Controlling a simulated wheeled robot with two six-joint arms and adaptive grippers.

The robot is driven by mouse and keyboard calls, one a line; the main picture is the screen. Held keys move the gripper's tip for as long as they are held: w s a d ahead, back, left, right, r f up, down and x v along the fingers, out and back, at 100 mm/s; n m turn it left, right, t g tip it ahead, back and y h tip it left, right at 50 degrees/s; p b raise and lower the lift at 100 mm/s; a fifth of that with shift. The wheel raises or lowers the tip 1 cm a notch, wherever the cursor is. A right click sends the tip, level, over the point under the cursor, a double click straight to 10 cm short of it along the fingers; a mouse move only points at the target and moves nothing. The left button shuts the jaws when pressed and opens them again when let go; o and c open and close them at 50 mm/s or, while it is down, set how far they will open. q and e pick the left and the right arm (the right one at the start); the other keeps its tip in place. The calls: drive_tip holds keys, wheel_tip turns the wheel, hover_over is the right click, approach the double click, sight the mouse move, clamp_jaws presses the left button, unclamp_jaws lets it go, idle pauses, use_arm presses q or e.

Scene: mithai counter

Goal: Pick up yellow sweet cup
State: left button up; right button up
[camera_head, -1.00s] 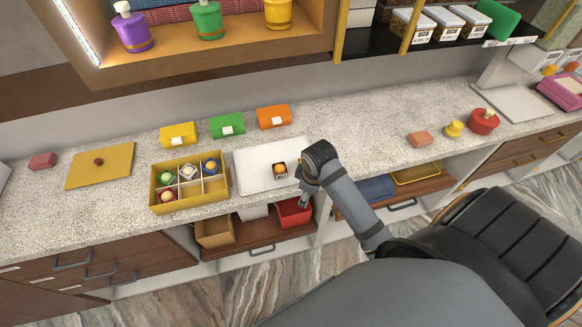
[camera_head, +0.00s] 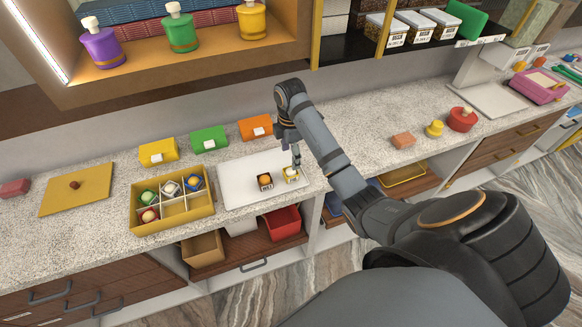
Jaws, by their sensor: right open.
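The yellow sweet cup (camera_head: 290,175) stands on the right part of a white tray (camera_head: 236,190) on the counter. My right gripper (camera_head: 295,166) points down, open, right at the top of this cup; whether the fingers touch it cannot be told at this size. My left gripper is not in view.
A yellow divided box (camera_head: 172,224) left of the tray holds green, white, blue and red sweets, with some bare compartments. Yellow, green and orange small boxes (camera_head: 255,128) line the back. A red drawer-like bin (camera_head: 283,222) sits below the counter edge.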

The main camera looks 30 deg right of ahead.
sight(290, 170)
wheel_tip(290, 170, down, 4)
drive_tip(key=shift+r+b, duration=0.1)
drive_tip(key=shift+b, duration=1.15)
drive_tip(key=shift+a, duration=0.1)
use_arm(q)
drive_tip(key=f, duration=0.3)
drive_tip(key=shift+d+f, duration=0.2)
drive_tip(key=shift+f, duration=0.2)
use_arm(e)
wheel_tip(290, 170, down, 5)
drive_tip(key=b, duration=0.5)
drive_tip(key=shift+s+f, duration=0.15)
drive_tip(key=shift+f, duration=0.05)
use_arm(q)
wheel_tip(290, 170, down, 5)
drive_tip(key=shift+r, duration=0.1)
use_arm(e)
drive_tip(key=shift+r, duration=0.15)
drive_tip(key=c, duration=1.2)
